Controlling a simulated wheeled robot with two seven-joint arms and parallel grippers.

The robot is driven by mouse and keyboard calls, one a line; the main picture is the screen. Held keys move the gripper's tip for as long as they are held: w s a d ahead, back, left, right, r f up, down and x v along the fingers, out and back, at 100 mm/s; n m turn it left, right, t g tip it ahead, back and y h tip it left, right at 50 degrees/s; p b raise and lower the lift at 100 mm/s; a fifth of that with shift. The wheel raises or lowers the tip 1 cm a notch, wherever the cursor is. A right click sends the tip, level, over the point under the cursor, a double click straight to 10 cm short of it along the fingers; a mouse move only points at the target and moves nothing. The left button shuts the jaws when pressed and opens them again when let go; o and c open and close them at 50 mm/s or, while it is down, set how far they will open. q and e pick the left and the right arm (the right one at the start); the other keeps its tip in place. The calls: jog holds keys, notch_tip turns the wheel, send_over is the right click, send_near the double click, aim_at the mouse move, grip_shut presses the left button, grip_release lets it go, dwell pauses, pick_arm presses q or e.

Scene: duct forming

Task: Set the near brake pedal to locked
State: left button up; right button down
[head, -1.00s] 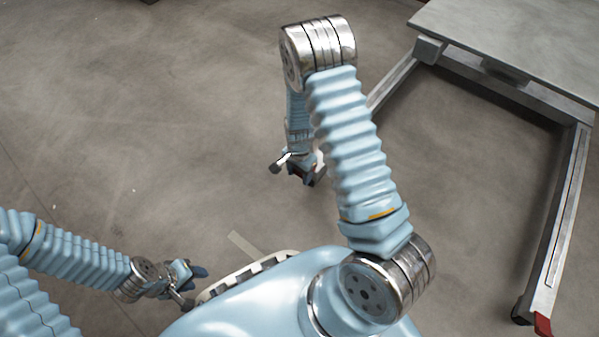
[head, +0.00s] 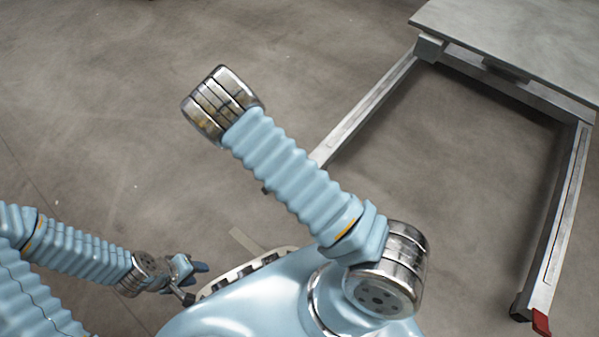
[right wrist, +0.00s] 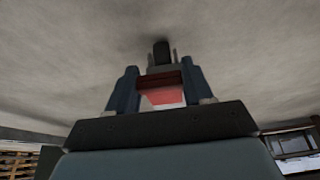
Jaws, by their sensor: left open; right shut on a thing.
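A red pedal (right wrist: 162,97) shows in the right wrist view, between the fingers of my right gripper (right wrist: 157,84). The gripper is shut on it. A dark caster wheel (right wrist: 162,52) stands just beyond. The head view hides this gripper behind my right arm. Another red pedal (head: 541,322) shows in the head view at the lower right end of the table frame, with no gripper at it. I cannot read whether either pedal is locked. My left gripper (head: 197,276) is open and empty at the lower left, away from both pedals.
A grey-topped table (head: 520,40) stands at the upper right on a metal frame (head: 562,225). Its other floor rail (head: 365,110) runs down behind my right arm. The concrete floor at the upper left is clear.

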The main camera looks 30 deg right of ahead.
jog(key=shift+f+t+h+b, duration=0.55)
jog(key=shift+f+h, duration=0.1)
jog(key=shift+h, duration=0.35)
jog(key=c, duration=0.5)
grip_release()
jog(key=shift+f, duration=0.1)
jog(key=p+v, duration=0.3)
jog(key=v, duration=1.1)
jog(key=shift+w+a+p, duration=0.1)
jog(key=shift+p, duration=0.3)
jog(key=shift+f, duration=0.1)
